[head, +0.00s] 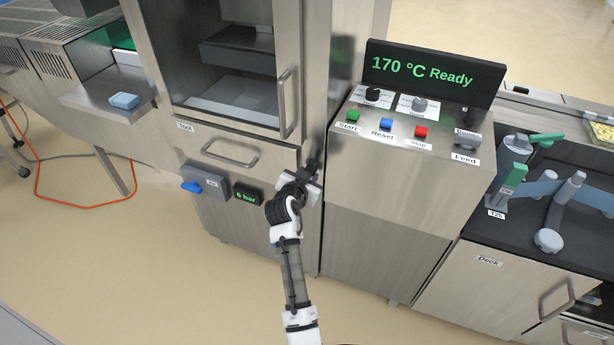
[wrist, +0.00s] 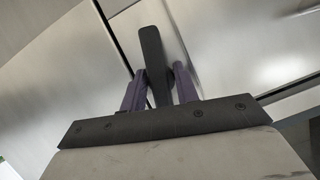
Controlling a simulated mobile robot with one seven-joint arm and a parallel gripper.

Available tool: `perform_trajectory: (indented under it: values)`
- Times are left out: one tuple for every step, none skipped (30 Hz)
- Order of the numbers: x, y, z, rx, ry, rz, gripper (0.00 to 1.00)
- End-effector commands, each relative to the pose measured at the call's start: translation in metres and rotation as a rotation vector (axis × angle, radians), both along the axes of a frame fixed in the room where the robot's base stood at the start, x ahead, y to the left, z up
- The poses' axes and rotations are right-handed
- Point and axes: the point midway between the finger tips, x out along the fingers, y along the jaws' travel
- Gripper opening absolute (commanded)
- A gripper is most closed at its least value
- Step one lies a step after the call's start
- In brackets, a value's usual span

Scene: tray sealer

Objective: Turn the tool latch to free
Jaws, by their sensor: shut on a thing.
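The tool latch shows in the wrist view as a dark grey lever (wrist: 151,45) on a brushed-steel panel, a little tilted. My gripper (wrist: 160,88) has its two purple fingers on either side of the lever, shut on it. In the head view my gripper (head: 310,175) is at the right edge of the steel front, right of the drawer (head: 270,160) labelled "Tool". There my gripper mostly hides the latch. The latch's pivot and any marks for its positions cannot be made out.
The drawer's bar handle (head: 230,154) is left of my gripper. The control box (head: 400,180) juts out close on the right. The floor in front is clear.

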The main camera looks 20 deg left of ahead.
Motion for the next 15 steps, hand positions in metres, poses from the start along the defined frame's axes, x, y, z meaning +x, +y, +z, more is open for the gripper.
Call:
perform_trajectory:
  values:
    - [0.0017,-0.0001,0.0028,-0.033,-0.006,-0.001,0.08]
    - [0.0017,0.0,0.0028,-0.052,-0.005,-0.001,0.08]
    - [0.0017,-0.0001,0.0026,-0.079,-0.004,0.0,0.08]
    - [0.0017,-0.0003,0.0027,-0.097,-0.003,-0.002,0.08]
    - [0.0018,-0.0003,0.0027,-0.113,-0.003,-0.001,0.08]
    - [0.0019,-0.0002,0.0029,-0.133,-0.002,-0.001,0.08]
    - [0.0019,-0.0003,0.0031,-0.147,-0.003,-0.001,0.08]
    - [0.002,-0.0004,0.0032,-0.16,-0.002,-0.001,0.08]
    - [0.0019,-0.0003,0.0033,-0.176,-0.002,-0.001,0.08]
    - [0.0018,-0.0002,0.0033,-0.187,-0.001,-0.001,0.08]
    - [0.0018,-0.0001,0.0033,-0.196,-0.001,-0.001,0.08]
    - [0.0018,-0.0001,0.0034,-0.206,-0.001,-0.001,0.08]
    - [0.0019,-0.0002,0.0035,-0.215,-0.001,0.0,0.08]
    - [0.0019,-0.0002,0.0035,-0.222,-0.001,-0.001,0.08]
    - [0.0018,-0.0003,0.0035,-0.228,-0.001,-0.001,0.08]
